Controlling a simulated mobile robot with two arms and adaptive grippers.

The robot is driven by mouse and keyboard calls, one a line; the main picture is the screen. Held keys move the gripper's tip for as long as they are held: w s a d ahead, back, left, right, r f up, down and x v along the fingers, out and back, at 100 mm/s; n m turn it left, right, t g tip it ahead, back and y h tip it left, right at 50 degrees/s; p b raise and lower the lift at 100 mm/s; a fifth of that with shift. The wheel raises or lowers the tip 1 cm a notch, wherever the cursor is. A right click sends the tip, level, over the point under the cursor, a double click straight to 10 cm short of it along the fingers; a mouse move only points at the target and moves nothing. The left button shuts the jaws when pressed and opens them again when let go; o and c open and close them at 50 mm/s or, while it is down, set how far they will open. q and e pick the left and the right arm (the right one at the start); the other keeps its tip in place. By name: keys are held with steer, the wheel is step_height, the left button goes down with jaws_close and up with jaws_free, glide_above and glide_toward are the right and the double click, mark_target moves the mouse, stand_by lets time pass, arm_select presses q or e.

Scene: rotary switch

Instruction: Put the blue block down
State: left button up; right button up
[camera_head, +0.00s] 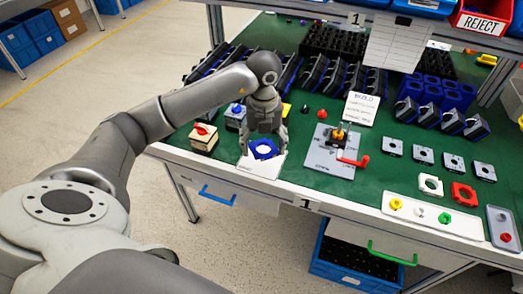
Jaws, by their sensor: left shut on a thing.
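A blue block (264,149) with a white opening sits at the front of the green workbench, over a white card (262,166). My left gripper (262,140) comes down from above and is shut on the blue block. The fingers cover part of the block's upper side. I cannot tell whether its underside touches the card. My right gripper is not in view.
A box with a red knob (203,138) stands left of the block. A grey plate fixture with a red lever (353,161) is to the right. Rows of switch parts (340,77) fill the back. A white tray (432,216) with coloured knobs lies front right.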

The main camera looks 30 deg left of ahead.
arm_select(q)
steer(key=f, duration=0.1)
steer(key=w+a+f, duration=0.1)
steer(key=f, duration=0.1)
steer(key=w+a+f, duration=0.1)
steer(key=shift+w+f, duration=0.15)
steer(key=shift+w+a+f, duration=0.35)
steer(key=shift+w+f, duration=0.05)
steer(key=shift+f, duration=0.3)
step_height(320, 180, down, 2)
steer(key=shift+f+p, duration=0.15)
steer(key=shift+p, duration=0.55)
steer(key=shift+f, duration=0.3)
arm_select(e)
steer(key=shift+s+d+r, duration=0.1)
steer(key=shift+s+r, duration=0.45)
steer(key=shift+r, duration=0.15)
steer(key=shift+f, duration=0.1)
arm_select(q)
steer(key=o, duration=1)
steer(key=shift+f, duration=0.1)
steer(key=shift+c, duration=0.2)
